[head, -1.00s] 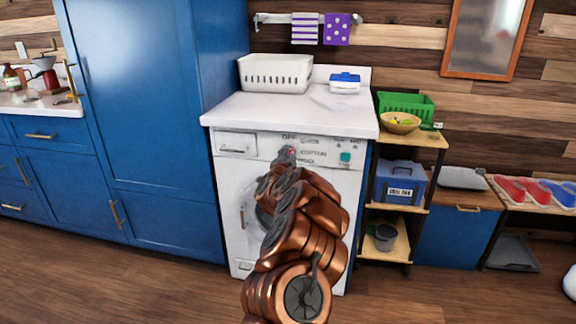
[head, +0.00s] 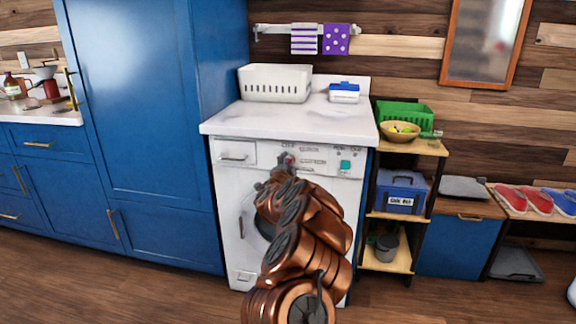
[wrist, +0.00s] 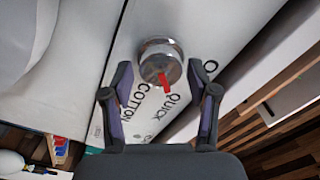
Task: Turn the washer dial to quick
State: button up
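The washer (head: 228,190) is white and stands in the middle of the head view, with its control panel at the top front. Its dial is a round silver knob (wrist: 157,50) with a red pointer. The pointer slants down and slightly right in the wrist view, its tip close to the word QUICK; COTTON is printed to the left of that. My gripper (wrist: 158,70) is open, with one dark finger on each side below the knob. I cannot tell whether the fingertips touch it. In the head view my gripper (head: 286,161) is at the panel, and my arm hides part of the washer door.
A white basket (head: 275,83) and a blue-lidded box (head: 344,93) stand on the washer top. A shelf (head: 410,147) with a bowl and bins stands at the right, tall blue cabinets (head: 150,110) at the left. Wooden floor is open in front.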

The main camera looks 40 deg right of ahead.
jog(key=shift+o, duration=0.4)
jog(key=shift+a, duration=0.1)
jog(key=shift+s+a, duration=0.45)
jog(key=shift+a, duration=0.15)
jog(key=v, duration=1)
jog(key=shift+a, duration=0.15)
jog(key=shift+s, duration=0.1)
